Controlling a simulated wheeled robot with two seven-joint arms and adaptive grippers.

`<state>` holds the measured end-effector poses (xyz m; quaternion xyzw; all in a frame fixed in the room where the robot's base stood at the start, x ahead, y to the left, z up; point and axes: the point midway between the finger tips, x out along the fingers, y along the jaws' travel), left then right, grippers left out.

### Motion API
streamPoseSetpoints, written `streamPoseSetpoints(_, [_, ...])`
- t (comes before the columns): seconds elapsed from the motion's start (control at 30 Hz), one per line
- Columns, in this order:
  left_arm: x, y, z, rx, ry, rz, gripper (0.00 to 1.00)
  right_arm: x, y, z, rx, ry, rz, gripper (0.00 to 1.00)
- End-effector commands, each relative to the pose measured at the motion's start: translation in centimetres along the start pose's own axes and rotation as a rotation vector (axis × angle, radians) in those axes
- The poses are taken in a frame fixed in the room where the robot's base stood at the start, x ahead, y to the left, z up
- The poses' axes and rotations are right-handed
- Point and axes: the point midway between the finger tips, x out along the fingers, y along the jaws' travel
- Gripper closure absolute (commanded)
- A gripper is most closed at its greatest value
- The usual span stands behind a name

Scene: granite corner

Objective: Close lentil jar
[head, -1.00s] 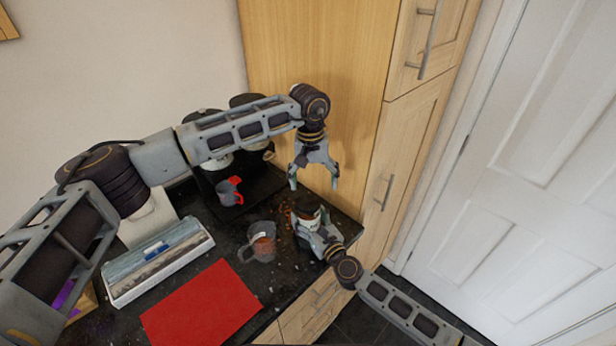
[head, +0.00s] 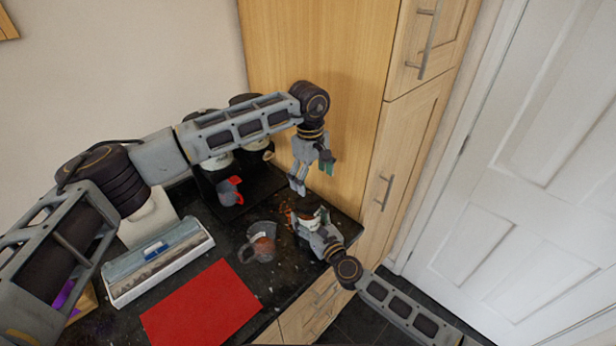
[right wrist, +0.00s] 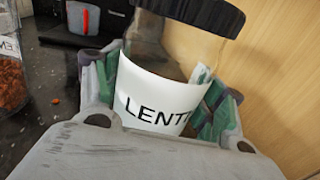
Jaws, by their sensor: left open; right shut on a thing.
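The lentil jar (right wrist: 160,95) is clear with a white label reading "LENT". In the right wrist view it stands between the fingers of my right gripper (right wrist: 160,100), which is shut on it. A dark lid (right wrist: 200,12) sits on top of the jar; I cannot tell how tightly it is on. In the head view the jar (head: 308,222) is small and partly hidden by my right gripper (head: 312,232). My left gripper (head: 312,177) is open and empty, above the jar and apart from it, fingers pointing down.
A clear jug (head: 262,243) with reddish-brown contents stands left of the jar. Reddish bits are scattered on the dark counter. A wooden cabinet (head: 315,75) rises behind.

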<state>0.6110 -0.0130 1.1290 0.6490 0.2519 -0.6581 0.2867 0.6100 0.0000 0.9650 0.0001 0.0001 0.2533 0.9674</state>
Motion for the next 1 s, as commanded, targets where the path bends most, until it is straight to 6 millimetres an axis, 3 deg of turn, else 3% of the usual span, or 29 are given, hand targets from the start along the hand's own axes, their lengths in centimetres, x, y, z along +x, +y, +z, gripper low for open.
streamPoseSetpoints(1.0, [-0.23, -0.29, -0.42, -0.839, 0.019, -0.007, 0.13, -0.01, 0.04, -0.02, 0.001, 0.000, 0.001, 0.97])
